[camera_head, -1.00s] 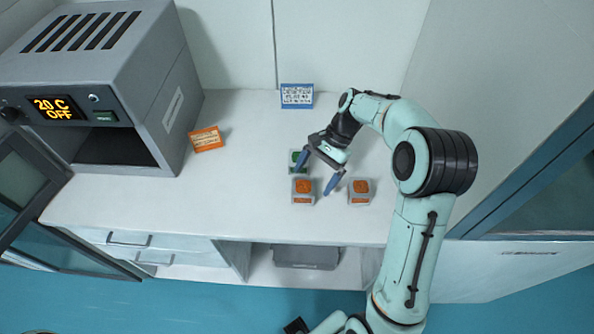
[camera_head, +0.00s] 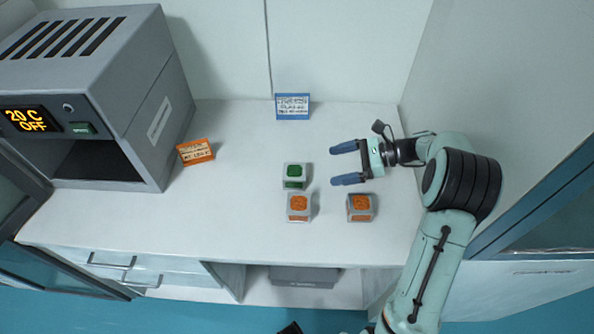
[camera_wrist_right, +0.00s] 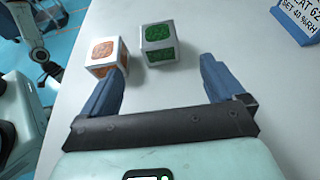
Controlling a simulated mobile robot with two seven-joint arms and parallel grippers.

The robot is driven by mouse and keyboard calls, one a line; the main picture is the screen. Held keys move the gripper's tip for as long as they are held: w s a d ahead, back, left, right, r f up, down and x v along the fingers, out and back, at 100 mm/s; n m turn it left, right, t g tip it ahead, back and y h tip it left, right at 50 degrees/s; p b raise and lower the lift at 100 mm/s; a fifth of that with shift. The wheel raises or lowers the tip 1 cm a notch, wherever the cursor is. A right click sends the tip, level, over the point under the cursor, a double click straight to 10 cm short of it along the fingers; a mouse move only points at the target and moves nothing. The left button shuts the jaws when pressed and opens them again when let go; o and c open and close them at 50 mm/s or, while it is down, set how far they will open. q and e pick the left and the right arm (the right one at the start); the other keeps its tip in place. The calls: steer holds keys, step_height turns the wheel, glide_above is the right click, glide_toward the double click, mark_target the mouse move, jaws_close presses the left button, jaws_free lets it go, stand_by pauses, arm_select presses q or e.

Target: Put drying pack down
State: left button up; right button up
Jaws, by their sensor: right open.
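Three small grey-white cubes with coloured faces stand on the white bench top: a green-marked pack (camera_head: 294,176), an orange-marked pack (camera_head: 299,208) just in front of it, and another orange-marked pack (camera_head: 360,207) to the right. My right gripper (camera_head: 334,165) is open and empty, its fingers pointing left, right of the green pack and behind the right orange pack. In the right wrist view, the green pack (camera_wrist_right: 160,43) lies ahead of the open fingers and an orange pack (camera_wrist_right: 105,56) beyond the left finger. Neither is between the fingers. My left gripper is not in view.
A grey oven (camera_head: 110,110) reading "20 C OFF" stands at the left, its chamber open. An orange label card (camera_head: 196,152) is beside it. A blue-edged sign (camera_head: 292,106) stands at the back. The bench top (camera_head: 240,210) is clear left of the packs.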

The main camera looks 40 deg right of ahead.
mark_target(294, 175)
steer(key=x, duration=0.7)
steer(key=shift+a+r, duration=0.1)
steer(key=shift+a, duration=0.15)
steer(key=shift+f+x, duration=0.2)
steer(key=shift+x, duration=2.85)
steer(key=shift+s+d, duration=0.1)
steer(key=shift+d, duration=0.05)
steer(key=c, duration=1.1)
steer(key=shift+c, duration=0.7)
steer(key=shift+r, duration=0.15)
